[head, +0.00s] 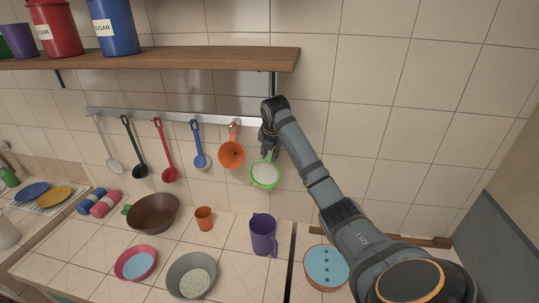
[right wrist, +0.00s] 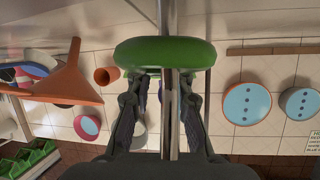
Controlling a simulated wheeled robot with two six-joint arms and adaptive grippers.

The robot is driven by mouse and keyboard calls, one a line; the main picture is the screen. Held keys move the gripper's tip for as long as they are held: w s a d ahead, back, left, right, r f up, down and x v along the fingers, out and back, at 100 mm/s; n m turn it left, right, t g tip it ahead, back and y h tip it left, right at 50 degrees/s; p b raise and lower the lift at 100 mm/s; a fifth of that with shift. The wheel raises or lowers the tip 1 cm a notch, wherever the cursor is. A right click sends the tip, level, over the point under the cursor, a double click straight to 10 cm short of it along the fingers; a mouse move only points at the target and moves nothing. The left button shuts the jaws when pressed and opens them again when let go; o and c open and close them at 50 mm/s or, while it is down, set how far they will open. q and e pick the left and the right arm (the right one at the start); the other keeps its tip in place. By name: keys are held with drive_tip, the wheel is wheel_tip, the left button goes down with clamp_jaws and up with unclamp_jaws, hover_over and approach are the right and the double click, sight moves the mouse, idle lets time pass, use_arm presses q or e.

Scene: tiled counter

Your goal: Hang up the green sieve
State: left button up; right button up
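The green sieve (head: 265,174) has a green rim and a pale mesh. It is upright against the tiled wall, just below the right end of the metal rail (head: 170,116). My right gripper (head: 268,150) is directly above its rim, at the handle, and appears shut on it. In the right wrist view the green rim (right wrist: 165,54) lies just beyond the fingertips, with the fingers on both sides of the handle. The gripper hides the handle's top, so I cannot tell whether it touches a hook. My left gripper is not in view.
An orange funnel (head: 231,154) hangs close left of the sieve, beside a blue ladle (head: 200,158) and other utensils. A wooden shelf (head: 150,59) is above the rail. A purple jug (head: 263,236) and bowls stand on the counter below. The wall to the right is clear.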

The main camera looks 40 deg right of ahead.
drive_tip(key=o, duration=0.4)
drive_tip(key=v, duration=0.7)
drive_tip(key=shift+s+r, duration=0.15)
drive_tip(key=shift+r, duration=0.15)
drive_tip(key=shift+a, duration=0.1)
drive_tip(key=shift+c, duration=0.9)
clamp_jaws()
drive_tip(key=shift+f, duration=0.1)
